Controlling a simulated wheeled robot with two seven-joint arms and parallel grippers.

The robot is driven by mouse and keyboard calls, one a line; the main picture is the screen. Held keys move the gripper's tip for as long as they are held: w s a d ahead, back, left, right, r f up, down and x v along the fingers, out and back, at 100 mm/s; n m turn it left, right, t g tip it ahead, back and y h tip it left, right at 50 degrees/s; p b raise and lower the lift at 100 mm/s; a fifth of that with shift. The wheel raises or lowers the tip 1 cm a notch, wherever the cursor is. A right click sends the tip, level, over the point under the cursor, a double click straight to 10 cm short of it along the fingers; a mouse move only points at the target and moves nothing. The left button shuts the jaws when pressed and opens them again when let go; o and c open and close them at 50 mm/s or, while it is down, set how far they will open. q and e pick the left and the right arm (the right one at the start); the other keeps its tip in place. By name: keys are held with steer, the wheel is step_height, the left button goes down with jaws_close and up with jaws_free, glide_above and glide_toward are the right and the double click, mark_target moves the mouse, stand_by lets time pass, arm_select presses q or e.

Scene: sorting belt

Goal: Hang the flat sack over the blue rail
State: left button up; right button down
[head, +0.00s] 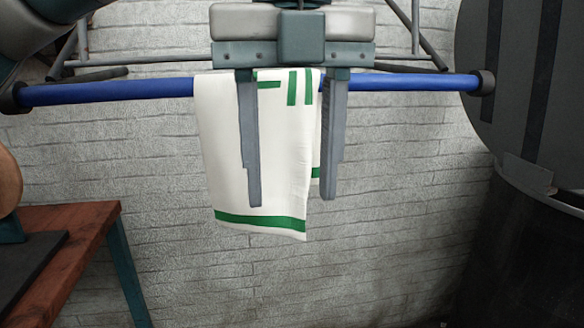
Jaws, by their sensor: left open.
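The flat sack (225,150), white with green stripes, hangs draped over the blue rail (400,84) left of the rail's middle. Its front part hangs down with a green band near the lower edge, and a strip of it shows behind at the right. My left gripper (291,202) is in front of the rail and sack, fingers pointing down and spread apart. One finger overlaps the sack in the picture, the other is just past its right edge. Whether a finger touches the cloth I cannot tell. The gripper hides part of the sack's top. My right gripper is not in view.
A brown wooden table (70,225) with a teal leg stands at the lower left. A large dark round drum (520,200) is at the right. A grey brick wall (390,230) is behind, with free room below the rail.

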arm_select(q)
steer(key=o, duration=0.7)
steer(key=shift+c, duration=0.2)
step_height(320, 180, up, 6)
steer(key=p, duration=0.4)
steer(key=shift+f, duration=0.2)
steer(key=shift+r, duration=0.1)
step_height(320, 180, up, 17)
steer(key=p, duration=0.5)
steer(key=shift+p, duration=0.35)
